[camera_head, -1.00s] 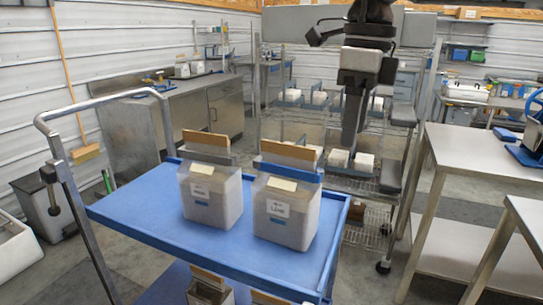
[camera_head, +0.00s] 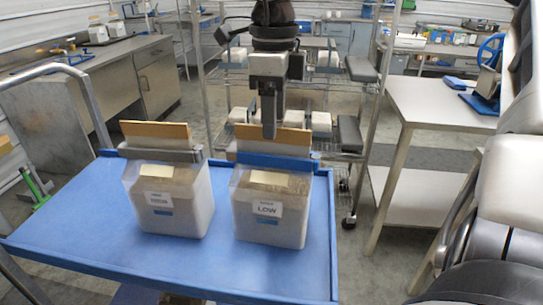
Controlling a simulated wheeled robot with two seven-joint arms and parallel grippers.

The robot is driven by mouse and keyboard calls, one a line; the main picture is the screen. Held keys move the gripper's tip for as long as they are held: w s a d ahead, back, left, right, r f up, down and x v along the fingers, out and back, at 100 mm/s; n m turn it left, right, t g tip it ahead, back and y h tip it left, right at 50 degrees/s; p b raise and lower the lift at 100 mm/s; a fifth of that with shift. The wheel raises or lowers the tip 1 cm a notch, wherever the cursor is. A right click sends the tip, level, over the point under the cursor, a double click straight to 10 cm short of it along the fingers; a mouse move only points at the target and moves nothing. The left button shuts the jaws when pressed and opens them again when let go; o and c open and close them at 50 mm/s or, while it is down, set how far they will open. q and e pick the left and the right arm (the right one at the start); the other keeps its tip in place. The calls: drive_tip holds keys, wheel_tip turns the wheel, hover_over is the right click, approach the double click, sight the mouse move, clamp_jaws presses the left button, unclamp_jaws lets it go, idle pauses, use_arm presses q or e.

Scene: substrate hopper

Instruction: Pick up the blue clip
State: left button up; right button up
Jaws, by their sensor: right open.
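The blue clip (camera_head: 288,162) is a long bar across the top of the right-hand clear bag (camera_head: 268,222), which has a "LOW" label. A tan board (camera_head: 301,137) stands up above the clip. My right gripper (camera_head: 269,132) hangs down from the top of the head view, over this bag. It is open, seen nearly edge-on, and its visible fingertip overlaps the tan board just above the clip. I cannot tell the exact depth gap between them. The clip is not held. My left gripper is not in view.
Both bags stand on a blue cart top (camera_head: 90,225) with raised edges. The left bag (camera_head: 160,212) carries a grey clip (camera_head: 160,153) and a tan board close by. A wire rack (camera_head: 345,75) stands behind. A steel table (camera_head: 435,105) is at right. The cart's left side is clear.

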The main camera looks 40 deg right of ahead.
sight(272, 147)
drive_tip(key=shift+w+d+f+p, duration=0.15)
drive_tip(key=shift+f+p, duration=0.1)
drive_tip(key=shift+f, duration=1.55)
drive_tip(key=shift+w+a+f+p, duration=0.1)
drive_tip(key=shift+f+p, duration=0.15)
drive_tip(key=shift+f, duration=1.5)
drive_tip(key=c, duration=1.1)
